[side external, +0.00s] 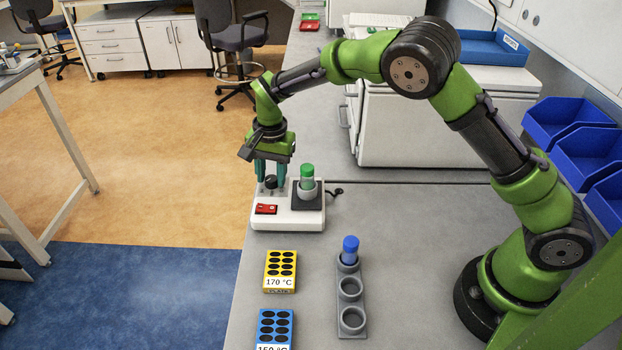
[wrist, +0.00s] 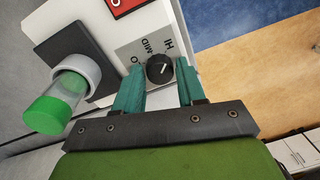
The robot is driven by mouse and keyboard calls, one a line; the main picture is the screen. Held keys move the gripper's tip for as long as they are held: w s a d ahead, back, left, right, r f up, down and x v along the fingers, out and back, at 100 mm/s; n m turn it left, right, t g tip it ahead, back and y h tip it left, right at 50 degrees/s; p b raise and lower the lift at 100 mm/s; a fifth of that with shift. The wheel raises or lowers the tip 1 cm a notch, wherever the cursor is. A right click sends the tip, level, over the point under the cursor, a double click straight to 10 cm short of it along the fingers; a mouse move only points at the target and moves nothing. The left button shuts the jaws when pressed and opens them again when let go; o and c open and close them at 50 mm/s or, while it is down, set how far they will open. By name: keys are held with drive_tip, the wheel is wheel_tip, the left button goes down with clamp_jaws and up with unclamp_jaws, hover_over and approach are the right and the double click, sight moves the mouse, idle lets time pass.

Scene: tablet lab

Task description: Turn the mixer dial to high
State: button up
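The mixer (side external: 287,218) is a white box on the grey bench, with a black dial (side external: 270,182) on its top. In the wrist view the dial (wrist: 159,69) is a black knob with a white pointer line, on a grey plate (wrist: 138,50) marked LO, MID and HI. The pointer angles toward the upper right, toward the HI side; its exact setting is hard to tell. My gripper (side external: 270,180) points down over the dial. In the wrist view its teal fingers (wrist: 158,82) are apart, one on each side of the knob, with gaps showing.
A green-capped tube (side external: 307,178) stands in a holder on the mixer, close beside my gripper. A red switch (side external: 266,209) is on the mixer's front. A yellow block (side external: 280,271), a blue block (side external: 274,328) and a grey rack (side external: 350,289) with a blue-capped tube (side external: 350,249) stand nearer the camera.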

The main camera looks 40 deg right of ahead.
drive_tip(key=shift+o, duration=1.4)
wheel_tip(320, 180, up, 17)
drive_tip(key=shift+s+d, duration=0.3)
drive_tip(key=shift+s, duration=0.1)
drive_tip(key=shift+f, duration=0.1)
